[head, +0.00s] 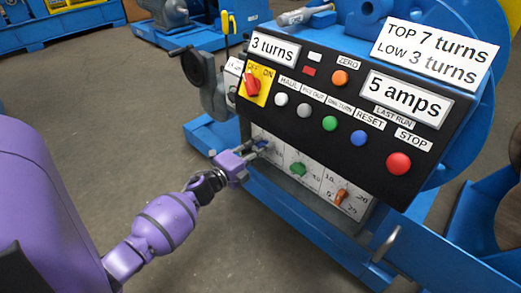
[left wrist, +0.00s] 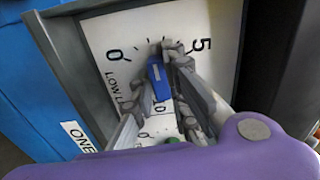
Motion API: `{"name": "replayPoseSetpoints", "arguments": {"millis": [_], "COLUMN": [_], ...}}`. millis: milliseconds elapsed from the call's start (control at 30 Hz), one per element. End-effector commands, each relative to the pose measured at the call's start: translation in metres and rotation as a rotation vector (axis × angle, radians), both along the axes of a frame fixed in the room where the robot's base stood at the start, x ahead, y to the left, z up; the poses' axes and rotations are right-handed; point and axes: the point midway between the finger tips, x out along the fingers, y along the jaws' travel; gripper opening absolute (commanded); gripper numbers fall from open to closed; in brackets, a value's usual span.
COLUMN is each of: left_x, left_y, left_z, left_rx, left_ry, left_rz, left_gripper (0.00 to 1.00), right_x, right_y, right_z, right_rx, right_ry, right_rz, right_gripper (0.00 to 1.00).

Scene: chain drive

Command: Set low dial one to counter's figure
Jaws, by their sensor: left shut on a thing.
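Low dial one is a white dial face (left wrist: 110,35) with a blue knob (left wrist: 158,85), marked 0, 5 and 10, with an "ONE" label (left wrist: 78,137) beside it. My left gripper (left wrist: 165,75) is shut on the blue knob, with a finger on either side. The fingers hide part of the scale, and I cannot tell exactly which figure the knob points to. In the head view my left gripper (head: 256,150) reaches the leftmost lower dial. The counter display (head: 274,49) reads "3 turns". My right gripper is not in view.
The lower panel also has a green knob (head: 298,169) and an orange knob (head: 341,195), close right of the gripper. Above are several buttons, including a red stop button (head: 398,163), and a red rotary switch (head: 252,85). A sign (head: 436,52) reads "TOP 7 turns, LOW 3 turns".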

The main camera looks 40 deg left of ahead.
Motion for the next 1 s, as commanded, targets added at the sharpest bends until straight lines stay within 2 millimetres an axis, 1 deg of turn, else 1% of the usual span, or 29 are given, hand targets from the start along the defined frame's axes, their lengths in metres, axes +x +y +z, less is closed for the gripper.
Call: {"name": "replayPoseSetpoints", "arguments": {"millis": [200, 433, 667, 1000], "left_x": [-0.0006, -0.0006, -0.0006, -0.0006], "left_y": [0.0002, 0.0000, -0.0001, -0.0001], "left_z": [-0.0017, -0.0018, -0.0013, -0.0011], "left_rx": [0.155, 0.261, 0.307, 0.313], "left_ry": [-0.011, -0.019, -0.023, -0.024], "left_rz": [0.000, 0.000, -0.001, 0.000], "left_gripper": [0.00, 0.00, 0.00, 0.00], "right_x": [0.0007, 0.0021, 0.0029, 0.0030], "right_y": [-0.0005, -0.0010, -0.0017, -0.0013], "right_z": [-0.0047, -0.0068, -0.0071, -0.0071], "right_rx": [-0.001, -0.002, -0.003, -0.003], "right_ry": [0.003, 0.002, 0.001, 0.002], "right_rz": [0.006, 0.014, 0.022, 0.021], "right_gripper": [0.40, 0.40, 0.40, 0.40]}}
